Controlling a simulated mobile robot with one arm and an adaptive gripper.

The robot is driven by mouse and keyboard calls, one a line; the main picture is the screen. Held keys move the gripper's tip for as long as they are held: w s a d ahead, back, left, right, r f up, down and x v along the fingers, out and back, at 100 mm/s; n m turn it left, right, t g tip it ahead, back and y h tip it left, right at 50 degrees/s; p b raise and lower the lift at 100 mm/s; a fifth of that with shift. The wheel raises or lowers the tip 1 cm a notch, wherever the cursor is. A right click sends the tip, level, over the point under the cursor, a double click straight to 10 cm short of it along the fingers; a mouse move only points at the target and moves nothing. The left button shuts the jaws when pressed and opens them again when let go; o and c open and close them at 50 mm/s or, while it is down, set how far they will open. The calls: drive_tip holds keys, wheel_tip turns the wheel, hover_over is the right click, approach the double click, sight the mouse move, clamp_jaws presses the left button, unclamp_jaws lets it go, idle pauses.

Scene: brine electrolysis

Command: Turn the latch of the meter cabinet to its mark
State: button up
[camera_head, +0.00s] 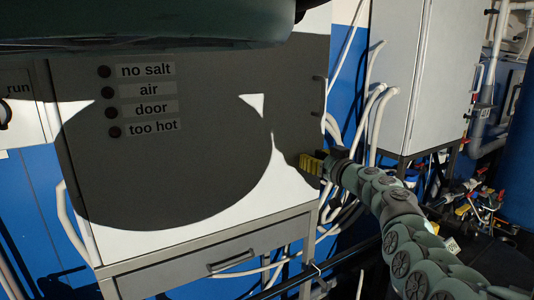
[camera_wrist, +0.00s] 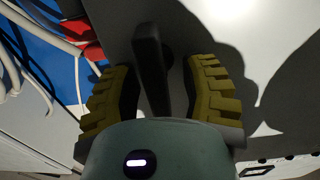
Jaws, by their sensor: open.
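The cabinet (camera_head: 180,215) with warning labels stands at the left of the head view, partly in shadow. I take it for the meter cabinet. In the wrist view a dark bar-shaped latch (camera_wrist: 150,60) stands out from a grey face, between the two yellow toothed fingers of my gripper (camera_wrist: 160,78). The fingers are open, with a gap visible on each side of the bar. In the head view my gripper (camera_head: 312,164) is at the right edge of the cabinet front, and the latch cannot be made out there. I cannot see the mark.
A dark upright handle (camera_head: 319,96) sits higher on the cabinet's right edge. A drawer (camera_head: 210,268) is below. White hoses (camera_head: 377,120) hang to the right, before a grey cabinet (camera_head: 430,75). Clutter (camera_head: 480,205) lies at the far right.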

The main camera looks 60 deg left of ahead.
clamp_jaws()
idle(0.6)
